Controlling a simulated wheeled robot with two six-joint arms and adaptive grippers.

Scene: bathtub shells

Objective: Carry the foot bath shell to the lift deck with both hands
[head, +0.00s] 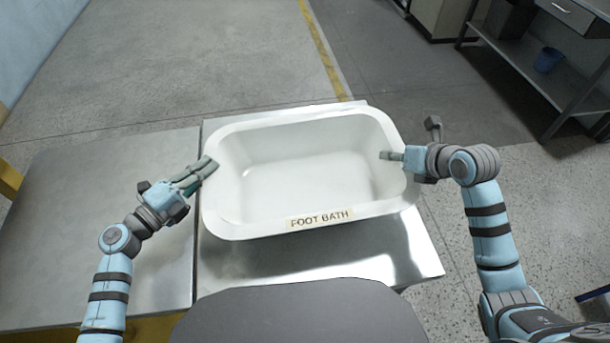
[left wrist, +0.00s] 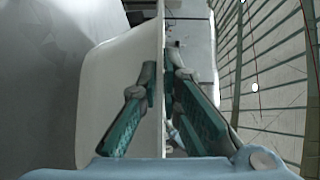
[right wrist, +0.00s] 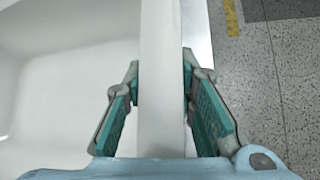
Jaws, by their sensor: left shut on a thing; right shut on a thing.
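The foot bath shell (head: 300,220) is a white, open tub with a "FOOT BATH" label on its near wall. It is over a bare metal surface (head: 420,262), slightly turned; I cannot tell whether it touches it. My left gripper (head: 209,166) is shut on the shell's left rim, one finger on each side of the wall, as the left wrist view (left wrist: 159,78) shows. My right gripper (head: 388,156) is shut on the right rim, and the right wrist view (right wrist: 160,80) shows the rim between its fingers. The shell's underside is hidden. Nothing in view is labelled as the lift deck.
A second metal surface (head: 90,200) adjoins on the left, empty, with a narrow seam between. The floor behind is clear, with a yellow line (head: 322,45).

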